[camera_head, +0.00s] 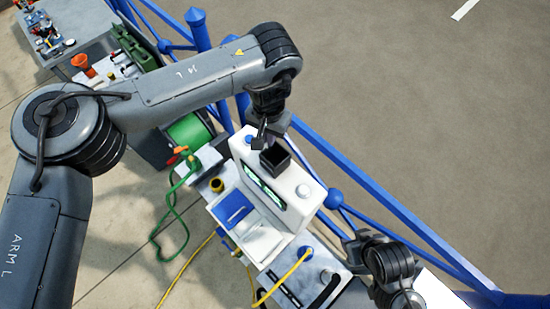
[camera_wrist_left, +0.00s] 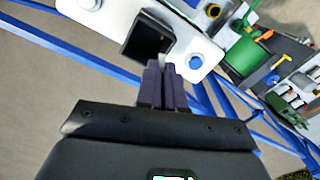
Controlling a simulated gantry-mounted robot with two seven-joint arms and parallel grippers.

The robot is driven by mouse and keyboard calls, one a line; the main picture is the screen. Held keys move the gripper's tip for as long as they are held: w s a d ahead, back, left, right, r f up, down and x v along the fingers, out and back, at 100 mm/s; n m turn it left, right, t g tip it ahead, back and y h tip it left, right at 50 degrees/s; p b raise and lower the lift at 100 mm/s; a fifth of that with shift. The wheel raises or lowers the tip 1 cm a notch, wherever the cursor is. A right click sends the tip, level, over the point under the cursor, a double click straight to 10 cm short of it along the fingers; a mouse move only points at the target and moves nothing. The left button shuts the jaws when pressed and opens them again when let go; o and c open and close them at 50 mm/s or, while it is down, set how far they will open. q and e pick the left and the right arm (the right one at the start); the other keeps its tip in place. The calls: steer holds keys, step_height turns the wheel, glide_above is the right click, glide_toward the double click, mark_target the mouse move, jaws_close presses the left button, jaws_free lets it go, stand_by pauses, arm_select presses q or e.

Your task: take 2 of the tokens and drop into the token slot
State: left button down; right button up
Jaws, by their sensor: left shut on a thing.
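The white machine (camera_head: 299,190) has a green display and a black square opening (camera_head: 275,160) on top, which looks like the token slot. The opening also shows in the left wrist view (camera_wrist_left: 148,40). My left gripper (camera_head: 260,138) is just beside the opening, above the machine's top. In the left wrist view its dark fingers (camera_wrist_left: 164,72) are close together, next to the opening's edge. I cannot make out loose tokens.
A blue knob (camera_wrist_left: 196,61) sits on the machine's top beside the opening. A blue tray (camera_head: 234,207) and a yellow cup (camera_head: 217,185) are in front. Green (camera_head: 165,230) and yellow (camera_head: 190,273) cables hang nearby. A blue railing (camera_head: 365,205) runs behind.

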arm_select(q)
steer(key=shift+s+f, duration=0.1)
steer(key=shift+f, duration=0.35)
step_height(320, 180, down, 4)
steer(key=b, duration=0.4)
steer(key=shift+f+b, duration=0.15)
steer(key=shift+b, duration=0.15)
steer(key=c, duration=1.2)
jaws_free()
step_height(320, 180, up, 9)
steer(key=shift+d+r+b, duration=0.1)
steer(key=shift+b, duration=0.5)
steer(key=shift+r, duration=0.9)
